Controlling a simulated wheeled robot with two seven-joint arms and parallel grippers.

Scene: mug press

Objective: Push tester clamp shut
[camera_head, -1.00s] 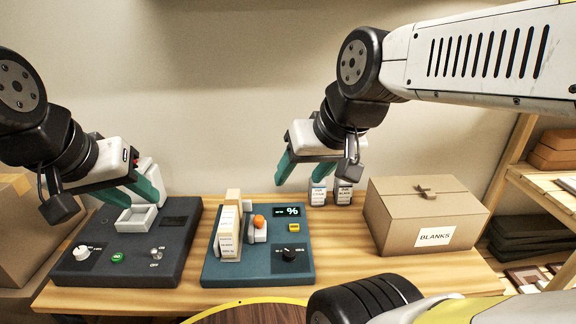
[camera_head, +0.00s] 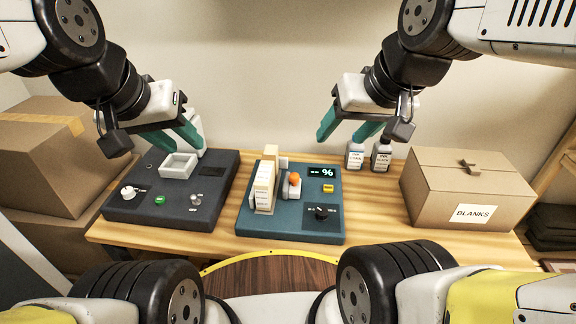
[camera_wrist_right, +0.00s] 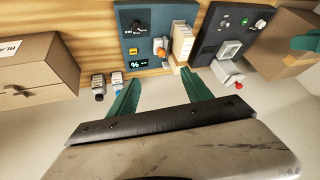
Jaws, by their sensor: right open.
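The tester is a blue box (camera_head: 275,222) with a lit % display (camera_head: 321,172), a yellow button and a black dial. Its clamp has an orange knob (camera_head: 294,178) beside a cream labelled block (camera_head: 264,188). I cannot tell how far the clamp is closed. The orange knob also shows in the right wrist view (camera_wrist_right: 158,43). My right gripper (camera_head: 338,138) is open and empty, above and behind the tester and to its right. My left gripper (camera_head: 196,146) is behind the dark device to the left; its finger gap is unclear.
The dark device (camera_head: 215,205) has a white tray (camera_head: 180,166), a knob and a green button. Two small bottles (camera_head: 355,156) (camera_head: 381,158) stand right of the tester. A BLANKS carton (camera_head: 440,200) stands further right. Bare wood (camera_head: 375,215) lies between tester and carton.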

